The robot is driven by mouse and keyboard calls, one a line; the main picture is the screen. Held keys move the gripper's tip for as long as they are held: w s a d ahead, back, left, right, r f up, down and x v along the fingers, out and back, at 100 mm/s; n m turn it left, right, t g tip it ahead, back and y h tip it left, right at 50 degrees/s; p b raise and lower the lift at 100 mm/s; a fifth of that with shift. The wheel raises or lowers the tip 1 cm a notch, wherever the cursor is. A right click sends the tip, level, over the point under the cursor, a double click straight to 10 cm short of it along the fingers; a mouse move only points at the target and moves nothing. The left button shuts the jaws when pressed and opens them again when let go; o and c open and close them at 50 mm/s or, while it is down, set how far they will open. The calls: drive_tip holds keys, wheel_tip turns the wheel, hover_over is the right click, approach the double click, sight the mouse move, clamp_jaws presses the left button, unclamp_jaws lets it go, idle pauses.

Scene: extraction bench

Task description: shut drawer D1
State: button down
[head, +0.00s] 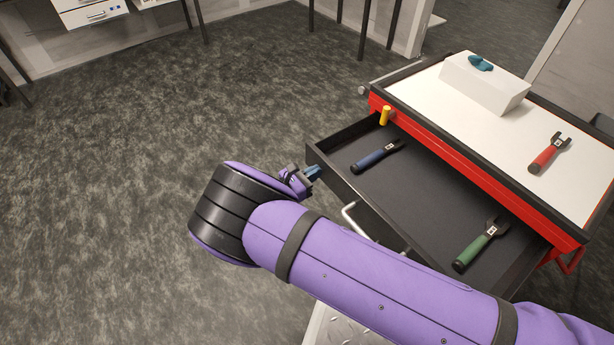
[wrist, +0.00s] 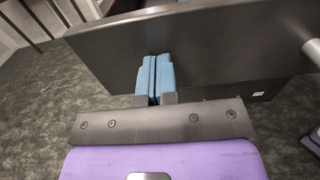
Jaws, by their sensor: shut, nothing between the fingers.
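A drawer (head: 403,187) of the red tool cart stands pulled out, with its dark tray open to view.
A blue-handled tool (head: 376,156) and a green-handled tool (head: 481,244) lie in the drawer. The white cart top (head: 455,108) holds a white box (head: 485,83) and a red-handled tool (head: 549,153). A yellow piece (head: 384,115) stands at the drawer's back edge. Open floor lies left.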

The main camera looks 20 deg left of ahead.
sight(381, 141)
drive_tip(key=shift+w+d, duration=0.1)
drive_tip(key=shift+w, duration=0.05)
drive_tip(key=x, duration=2.7)
drive_tip(key=shift+w+d, duration=0.4)
drive_tip(key=shift+w, duration=0.05)
